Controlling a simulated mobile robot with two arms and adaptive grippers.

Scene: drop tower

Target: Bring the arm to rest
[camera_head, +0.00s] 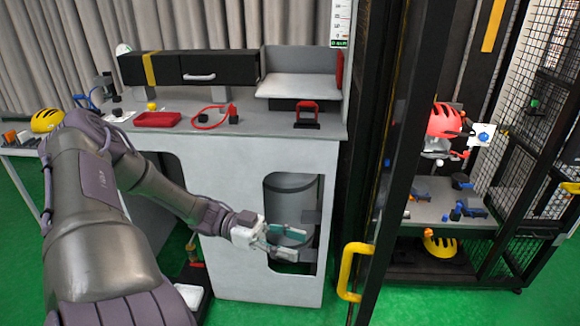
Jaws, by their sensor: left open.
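My left arm (100,205) comes in from the left and reaches forward and to the right. My left gripper (280,243) is open, in front of the cutout in the grey workbench (262,165). A grey cylinder (291,195) stands inside that cutout behind the gripper. I cannot tell whether the fingers touch anything there, and nothing clear shows between them. My right gripper is not in view.
The bench top bears a black drawer unit (190,69), a red case (157,119) and a red-handled item (307,113). A dark frame post with a yellow handle (353,270) stands to the right. Beyond is a caged shelf (440,210). Green floor is free in front.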

